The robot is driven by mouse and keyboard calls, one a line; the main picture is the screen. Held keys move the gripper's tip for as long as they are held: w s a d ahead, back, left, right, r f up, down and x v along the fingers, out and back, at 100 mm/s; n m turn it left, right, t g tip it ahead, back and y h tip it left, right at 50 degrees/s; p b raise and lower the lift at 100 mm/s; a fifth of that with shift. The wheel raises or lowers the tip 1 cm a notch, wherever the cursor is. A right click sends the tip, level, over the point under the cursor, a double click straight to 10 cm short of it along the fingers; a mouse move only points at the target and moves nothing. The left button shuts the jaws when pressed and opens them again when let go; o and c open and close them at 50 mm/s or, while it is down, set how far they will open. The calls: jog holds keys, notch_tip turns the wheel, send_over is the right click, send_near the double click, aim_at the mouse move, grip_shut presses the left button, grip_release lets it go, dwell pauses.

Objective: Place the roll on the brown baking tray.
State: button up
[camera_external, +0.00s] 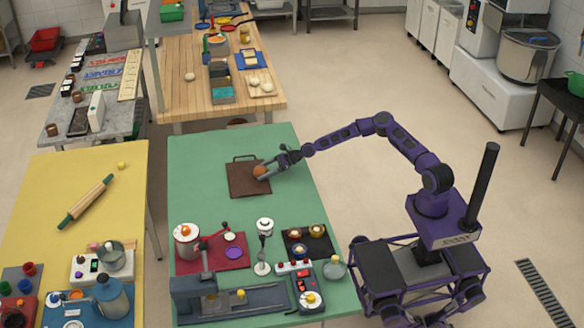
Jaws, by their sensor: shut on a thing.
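The roll (260,171) is a small round orange-brown thing at the tip of my gripper (264,171). My gripper is shut on the roll, with the arm reaching in from the right. The brown baking tray (245,187) is a flat dark brown square with a handle at its far edge, lying on the green table. The roll shows over the tray's right part. I cannot tell whether it touches the tray or hangs a little above it.
The green table (200,150) is clear around the tray's left and far sides. At its near end stand a red mat (208,262) with a pot (187,241), a dark tray with small items (318,238), and a machine (228,300). A yellow table (50,190) with a rolling pin (86,201) stands left.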

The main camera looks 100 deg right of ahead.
jog(key=shift+f, duration=0.15)
jog(key=o, duration=1.1)
jog(key=shift+r, duration=0.25)
jog(key=p+v, duration=0.1)
jog(key=v, duration=1.1)
